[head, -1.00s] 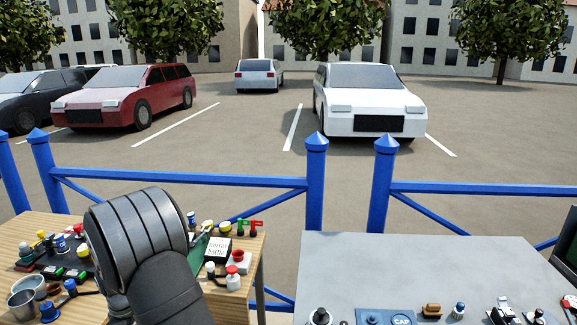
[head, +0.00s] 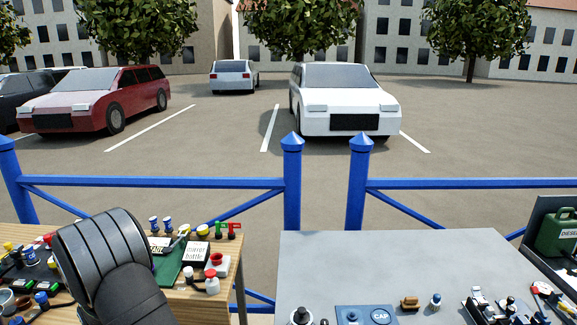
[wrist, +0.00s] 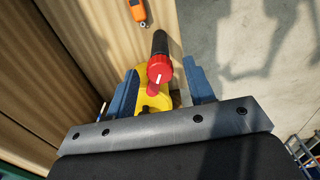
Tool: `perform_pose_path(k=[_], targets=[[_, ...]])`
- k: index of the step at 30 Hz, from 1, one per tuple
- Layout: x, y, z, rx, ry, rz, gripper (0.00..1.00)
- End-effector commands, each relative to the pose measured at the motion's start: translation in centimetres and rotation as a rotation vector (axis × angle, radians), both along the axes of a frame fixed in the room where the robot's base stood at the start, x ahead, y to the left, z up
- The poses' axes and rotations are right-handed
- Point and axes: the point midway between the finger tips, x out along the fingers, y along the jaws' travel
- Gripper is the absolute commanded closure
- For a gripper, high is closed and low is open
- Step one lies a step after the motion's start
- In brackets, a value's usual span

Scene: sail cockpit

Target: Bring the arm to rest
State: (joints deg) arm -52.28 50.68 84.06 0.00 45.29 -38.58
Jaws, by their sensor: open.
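A red, black-ended cylinder (wrist: 160,62) on a yellow body (wrist: 155,100) lies in the gap between the fingers in the picture. I see no finger clearly touching it, and how far below the fingers it is I cannot tell. In the head view my dark arm reaches over the wooden table (head: 236,262) at the lower left, and it hides my gripper there.
The wooden table holds several small items, a white labelled box (head: 197,252) and a red-capped bottle (head: 211,281). A grey table (head: 390,260) stands at the right, mostly bare at its back. A gap separates the tables. A blue fence (head: 150,182) runs behind. An orange tool (wrist: 138,12) lies in the wrist view.

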Motion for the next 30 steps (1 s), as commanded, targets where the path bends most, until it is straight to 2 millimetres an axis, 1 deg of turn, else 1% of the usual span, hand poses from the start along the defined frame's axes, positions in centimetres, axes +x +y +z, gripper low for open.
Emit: perform_pose_path(k=[5,28,30], targets=[[0.1,0.1,2.2,0.003,-0.002,0.000,0.51],[0.0,0.0,17.5,0.002,-0.002,0.000,0.51],[-0.1,-0.1,15.4,-0.006,0.004,0.000,0.51]])
